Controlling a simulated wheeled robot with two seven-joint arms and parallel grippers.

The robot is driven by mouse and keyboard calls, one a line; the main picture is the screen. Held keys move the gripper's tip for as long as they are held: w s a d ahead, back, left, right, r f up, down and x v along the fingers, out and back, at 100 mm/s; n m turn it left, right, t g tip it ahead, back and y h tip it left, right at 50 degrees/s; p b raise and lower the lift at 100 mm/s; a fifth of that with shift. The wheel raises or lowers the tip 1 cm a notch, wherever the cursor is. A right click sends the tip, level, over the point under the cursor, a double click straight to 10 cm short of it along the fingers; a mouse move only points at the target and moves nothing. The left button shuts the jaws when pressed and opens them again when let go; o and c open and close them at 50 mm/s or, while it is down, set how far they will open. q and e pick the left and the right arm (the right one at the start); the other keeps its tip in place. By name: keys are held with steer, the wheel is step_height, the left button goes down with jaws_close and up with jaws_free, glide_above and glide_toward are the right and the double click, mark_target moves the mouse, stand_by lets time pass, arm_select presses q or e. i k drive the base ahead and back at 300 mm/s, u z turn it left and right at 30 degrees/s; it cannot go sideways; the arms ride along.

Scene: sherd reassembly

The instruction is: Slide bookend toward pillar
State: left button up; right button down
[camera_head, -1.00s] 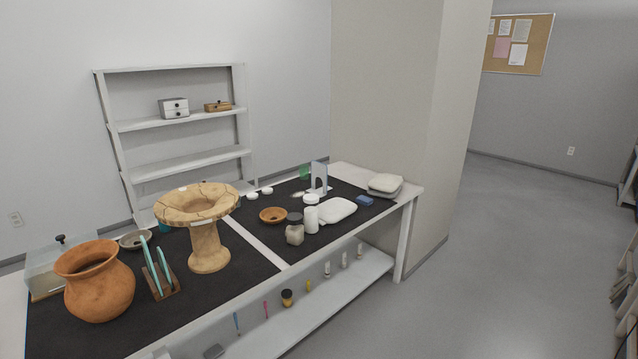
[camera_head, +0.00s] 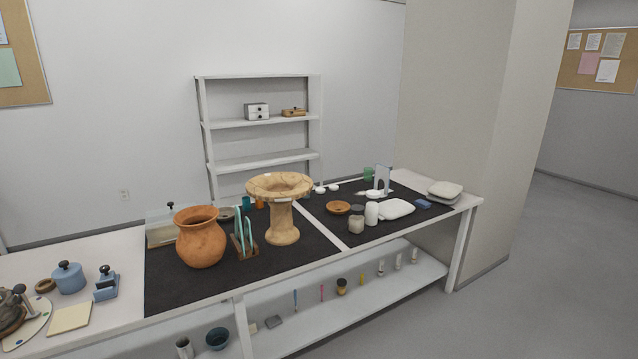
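The bookend (camera_head: 383,180) is a grey upright plate with an arched cut-out, standing near the back of the right-hand black mat. The pillar (camera_head: 452,100) is a wide beige column at the right, behind the table's right end. Small white items lie beside the bookend's foot. A gap of mat and table lies between the bookend and the pillar. Neither of my grippers shows in the view.
Open floor (camera_head: 540,265) lies to the right.

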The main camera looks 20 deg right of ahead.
mark_target(383, 173)
steer(key=z, duration=0.35)
steer(key=i, duration=0.25)
steer(key=z, duration=1)
steer(key=i, duration=0.8)
steer(key=z, duration=0.6)
steer(key=i, duration=0.9)
steer(key=u, duration=0.65)
steer(key=i, duration=0.8)
steer(key=u, duration=0.75)
